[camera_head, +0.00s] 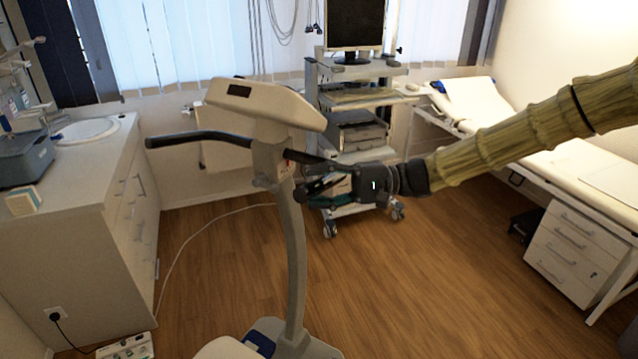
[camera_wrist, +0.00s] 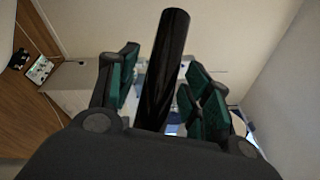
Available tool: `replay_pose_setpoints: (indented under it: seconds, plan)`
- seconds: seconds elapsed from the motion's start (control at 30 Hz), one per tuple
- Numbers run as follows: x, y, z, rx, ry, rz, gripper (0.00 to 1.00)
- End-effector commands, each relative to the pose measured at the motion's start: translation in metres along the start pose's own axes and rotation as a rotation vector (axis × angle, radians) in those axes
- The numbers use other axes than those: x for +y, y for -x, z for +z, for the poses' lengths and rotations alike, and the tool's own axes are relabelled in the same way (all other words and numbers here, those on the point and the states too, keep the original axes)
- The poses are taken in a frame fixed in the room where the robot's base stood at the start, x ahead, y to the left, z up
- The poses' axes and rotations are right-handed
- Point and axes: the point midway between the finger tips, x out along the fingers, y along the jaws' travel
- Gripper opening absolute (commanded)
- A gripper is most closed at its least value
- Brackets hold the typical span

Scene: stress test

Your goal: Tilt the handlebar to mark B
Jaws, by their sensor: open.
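The exercise bike's black handlebar (camera_head: 200,138) stretches left from the top of the grey post in the head view. Its other end, on the right, runs toward my gripper (camera_head: 318,190). In the wrist view a black bar, the handlebar (camera_wrist: 165,70), stands between the two green-padded fingers of my gripper (camera_wrist: 160,88). The fingers are open, with a gap on both sides of the bar. The bike's console (camera_head: 262,105) sits above the handlebar. A small red marking (camera_head: 288,163) shows at the handlebar joint; its letters are too small to read. Mark B cannot be made out.
A wheeled cart with a monitor (camera_head: 355,25) stands behind the bike. A counter with a sink (camera_head: 85,130) is at the left. An examination bed (camera_head: 480,105) and a white drawer unit (camera_head: 575,250) are at the right. Wooden floor (camera_head: 420,290) is clear between them.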

Motion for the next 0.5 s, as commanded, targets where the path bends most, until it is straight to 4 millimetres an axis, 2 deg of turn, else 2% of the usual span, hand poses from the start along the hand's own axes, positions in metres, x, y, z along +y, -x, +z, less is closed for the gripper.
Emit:
replay_pose_setpoints:
  seconds: [0.27,0.5]
  plan:
    - [0.0002,-0.0005,0.0000,0.000,0.000,-0.001,0.48]
    - [0.0001,-0.0002,0.0001,0.001,0.000,-0.001,0.04]
